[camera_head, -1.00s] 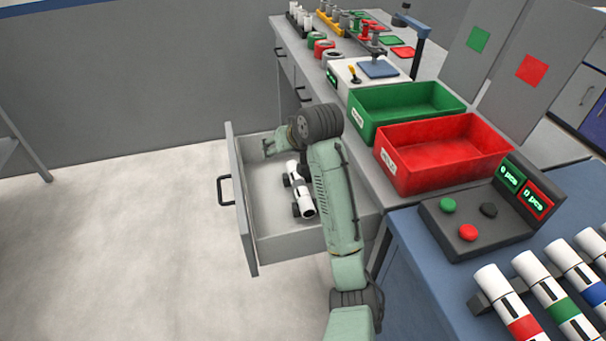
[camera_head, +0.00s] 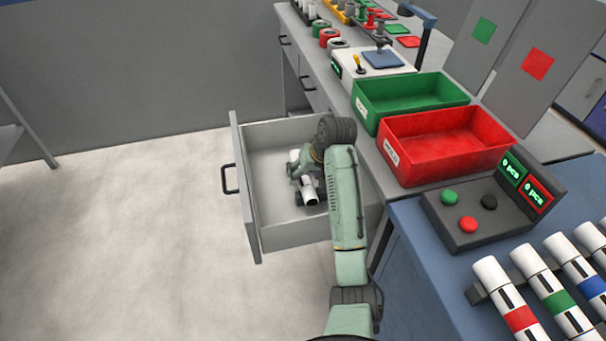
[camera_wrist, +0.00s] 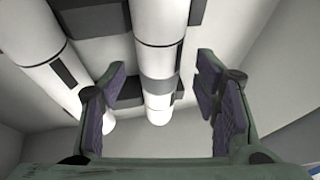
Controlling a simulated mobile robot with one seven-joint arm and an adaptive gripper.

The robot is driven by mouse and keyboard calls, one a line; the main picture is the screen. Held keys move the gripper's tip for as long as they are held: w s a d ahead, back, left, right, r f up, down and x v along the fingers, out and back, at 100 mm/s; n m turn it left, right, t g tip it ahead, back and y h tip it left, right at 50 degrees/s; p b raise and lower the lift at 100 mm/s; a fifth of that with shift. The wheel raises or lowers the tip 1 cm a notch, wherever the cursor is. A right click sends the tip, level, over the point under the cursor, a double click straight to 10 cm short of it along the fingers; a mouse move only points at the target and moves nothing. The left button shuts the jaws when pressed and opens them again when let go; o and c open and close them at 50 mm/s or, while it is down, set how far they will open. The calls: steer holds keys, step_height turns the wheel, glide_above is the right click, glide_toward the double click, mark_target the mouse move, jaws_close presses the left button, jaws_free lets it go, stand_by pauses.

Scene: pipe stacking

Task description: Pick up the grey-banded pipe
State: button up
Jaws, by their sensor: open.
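In the wrist view, a white pipe with a grey band (camera_wrist: 158,90) lies between the two fingers of my gripper (camera_wrist: 162,70). The fingers are open, one on each side of the pipe, with gaps visible to both. A second white pipe (camera_wrist: 45,60) with a dark mark lies to the left, outside the left finger. In the head view, my arm reaches down into the open drawer (camera_head: 262,185). One white pipe end (camera_head: 309,194) shows there; my arm hides most of the rest and the fingertips.
Dark holders (camera_wrist: 135,95) sit around the pipes inside the drawer. The drawer walls are close around my gripper. A green bin (camera_head: 375,115) and a red bin (camera_head: 410,168) stand on the bench to the right. Several banded pipes (camera_head: 520,318) lie at the lower right.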

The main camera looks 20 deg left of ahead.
steer(key=shift+x, duration=0.85)
steer(key=shift+c, duration=0.2)
steer(key=c, duration=1.3)
